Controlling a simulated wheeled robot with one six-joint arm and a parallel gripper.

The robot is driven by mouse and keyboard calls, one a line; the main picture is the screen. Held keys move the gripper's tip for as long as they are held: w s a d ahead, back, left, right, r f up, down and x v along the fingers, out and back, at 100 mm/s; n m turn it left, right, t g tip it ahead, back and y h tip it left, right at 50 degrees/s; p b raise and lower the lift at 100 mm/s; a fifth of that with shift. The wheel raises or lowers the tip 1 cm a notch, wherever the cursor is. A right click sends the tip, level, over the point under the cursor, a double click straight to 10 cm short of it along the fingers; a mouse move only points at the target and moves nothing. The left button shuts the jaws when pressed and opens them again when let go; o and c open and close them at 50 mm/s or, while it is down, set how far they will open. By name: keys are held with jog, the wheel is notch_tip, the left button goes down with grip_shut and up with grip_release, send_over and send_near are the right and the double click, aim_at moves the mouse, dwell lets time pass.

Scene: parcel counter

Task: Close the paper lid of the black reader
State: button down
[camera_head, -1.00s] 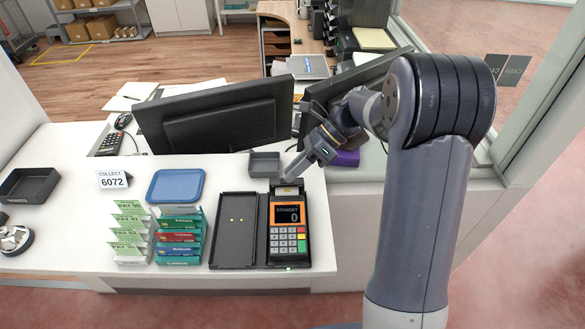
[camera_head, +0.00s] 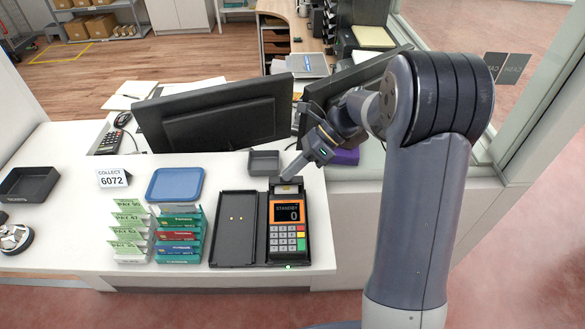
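The black reader (camera_head: 271,224) lies face up on the white counter, in the right half of a black tray-like case.
A small grey tray (camera_head: 264,161) stands just behind the reader. Monitors (camera_head: 215,115) are farther back. Card racks (camera_head: 180,235), a blue tray (camera_head: 175,185) and a "COLLECT 6072" sign (camera_head: 113,179) stand to the left. A glass partition (camera_head: 545,130) is at the right.

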aim_at(293, 182)
jog(key=s+n+t+b, duration=0.1)
jog(key=s+f+t+b, duration=0.1)
jog(key=t+b, duration=0.1)
jog(key=shift+s+f+n, duration=0.15)
jog(key=shift+s+n, duration=0.05)
jog(key=shift+n, duration=0.2)
jog(key=shift+s+t+b, duration=0.2)
jog(key=shift+t+b, duration=0.2)
jog(key=c, duration=1.6)
grip_release()
jog(key=shift+c, duration=0.2)
jog(key=v, duration=1)
jog(key=shift+r, duration=0.45)
jog(key=shift+d, duration=0.1)
